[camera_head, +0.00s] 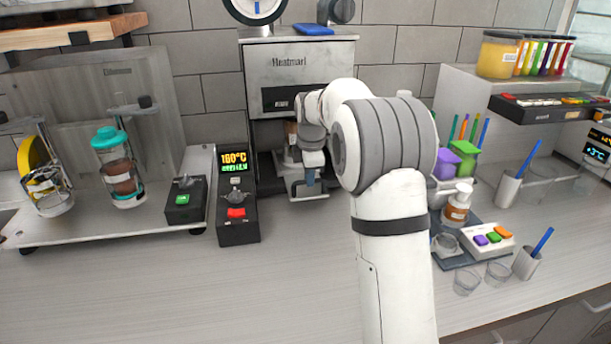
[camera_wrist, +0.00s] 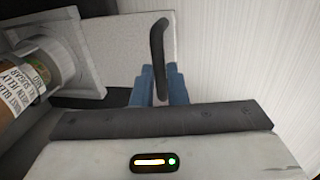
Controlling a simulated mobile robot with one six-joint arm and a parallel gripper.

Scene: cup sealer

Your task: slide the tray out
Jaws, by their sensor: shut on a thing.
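The cup sealer (camera_head: 292,72) stands against the back wall, grey with a dark opening. In its lower opening is the tray, which shows as a pale plate (camera_wrist: 120,42) in the wrist view. A square holder (camera_wrist: 88,62) on it carries a cup (camera_wrist: 40,65) with a printed label. A dark curved handle (camera_wrist: 158,40) stands at the tray's edge. My gripper (camera_wrist: 160,76) has its blue fingers on either side of this handle and is shut on it. In the head view my gripper (camera_head: 312,184) is at the sealer's front, and my arm hides the sealer's right side.
A control box (camera_head: 237,200) with a lit display stands left of the sealer. Left of it are a small switch box (camera_head: 186,200) and a teal-lidded jar (camera_head: 120,172). Bottles, cups and a button box (camera_head: 487,240) stand right of my arm. The front counter is clear.

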